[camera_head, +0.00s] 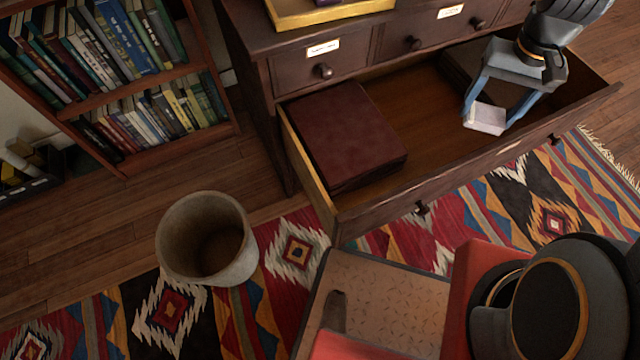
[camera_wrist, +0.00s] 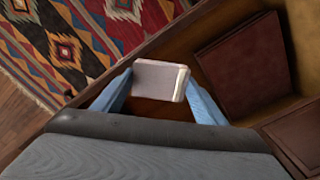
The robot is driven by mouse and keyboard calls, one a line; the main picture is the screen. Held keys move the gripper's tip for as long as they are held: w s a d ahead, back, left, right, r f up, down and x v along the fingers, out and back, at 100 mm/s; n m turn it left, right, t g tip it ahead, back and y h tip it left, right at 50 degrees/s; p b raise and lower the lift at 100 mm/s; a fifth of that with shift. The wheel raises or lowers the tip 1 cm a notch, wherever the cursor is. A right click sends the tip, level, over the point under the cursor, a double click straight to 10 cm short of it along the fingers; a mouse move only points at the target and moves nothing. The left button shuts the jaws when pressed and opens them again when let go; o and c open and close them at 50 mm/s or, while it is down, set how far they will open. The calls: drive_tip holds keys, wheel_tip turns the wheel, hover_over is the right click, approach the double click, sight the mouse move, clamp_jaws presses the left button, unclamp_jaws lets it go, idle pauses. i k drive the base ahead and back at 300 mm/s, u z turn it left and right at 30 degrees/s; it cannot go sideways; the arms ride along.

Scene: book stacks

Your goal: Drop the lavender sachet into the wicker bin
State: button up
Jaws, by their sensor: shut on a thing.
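The lavender sachet (camera_head: 486,120), a small pale, whitish-lavender block, is between the blue fingers of my gripper (camera_head: 493,112) over the right part of the open drawer. The wrist view shows the sachet (camera_wrist: 159,80) squeezed between both fingertips of my gripper (camera_wrist: 158,88). The fingers are shut on it. From these views I cannot tell whether it touches the drawer floor. The wicker bin (camera_head: 174,235) is a grey-beige open cylinder standing upright at lower left, well left of my gripper. Its visible inside looks empty.
The open drawer (camera_head: 440,198) juts from a dark wooden cabinet (camera_head: 262,50). A dark red flat box (camera_head: 345,135) lies in its left part; another dark flat thing lies further back. A bookshelf (camera_head: 185,70) stands at upper left. A patterned rug (camera_head: 290,250) covers the floor.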

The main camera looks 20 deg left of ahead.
sight(231, 251)
drive_tip(key=u, duration=2.45)
drive_tip(key=k, duration=0.5)
drive_tip(key=u, duration=1.15)
drive_tip(key=i, duration=0.7)
drive_tip(key=z, duration=1.55)
